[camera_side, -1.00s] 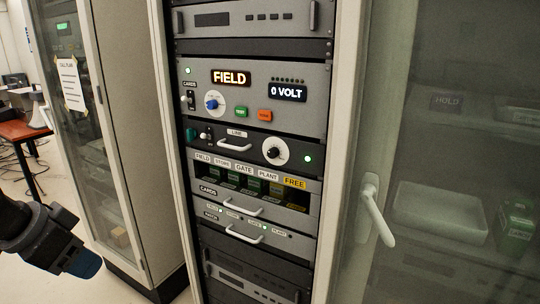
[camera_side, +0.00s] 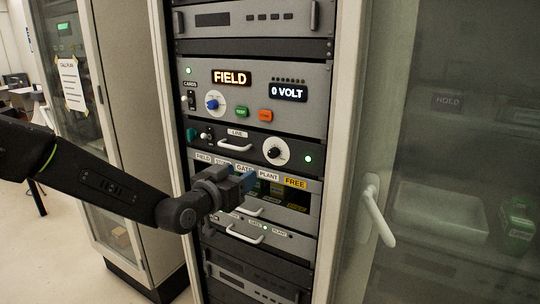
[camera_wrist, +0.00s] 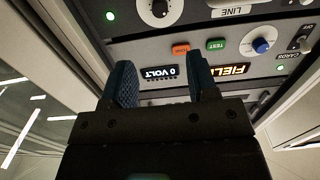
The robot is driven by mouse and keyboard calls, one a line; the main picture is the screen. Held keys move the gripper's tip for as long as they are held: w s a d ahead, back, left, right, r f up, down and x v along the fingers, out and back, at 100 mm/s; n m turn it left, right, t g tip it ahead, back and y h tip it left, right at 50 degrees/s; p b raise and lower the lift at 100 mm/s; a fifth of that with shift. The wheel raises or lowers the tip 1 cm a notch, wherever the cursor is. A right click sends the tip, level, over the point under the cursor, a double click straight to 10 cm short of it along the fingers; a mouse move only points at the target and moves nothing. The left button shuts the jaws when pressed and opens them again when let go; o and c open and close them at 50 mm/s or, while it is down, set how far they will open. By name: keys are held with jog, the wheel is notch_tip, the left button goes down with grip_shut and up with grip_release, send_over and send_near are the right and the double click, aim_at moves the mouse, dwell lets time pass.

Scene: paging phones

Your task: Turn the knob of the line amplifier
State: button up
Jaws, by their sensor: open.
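The line amplifier (camera_side: 232,133) is the dark rack panel labelled LINE, with a white handle, a green lamp at right and a black knob (camera_side: 275,151) on a white dial. In the wrist view, which is upside down, the knob (camera_wrist: 159,9) shows at the top edge, beyond my fingers. My gripper (camera_side: 246,182) is in front of the card row below the line amplifier, left of and lower than the knob, apart from it. In the wrist view my gripper (camera_wrist: 160,82) has two blue fingers spread apart with nothing between them.
Above is the panel with the FIELD display (camera_side: 231,77), the 0 VOLT display (camera_side: 288,92) and a blue knob (camera_side: 212,101). Below is a card row with a FREE label (camera_side: 295,183). An open glass door with a white handle (camera_side: 375,210) stands at right.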

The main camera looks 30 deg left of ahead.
aim_at(272, 153)
jog(key=w, duration=1.4)
jog(key=shift+c, duration=0.4)
jog(key=c, duration=0.8)
jog(key=shift+c, duration=0.3)
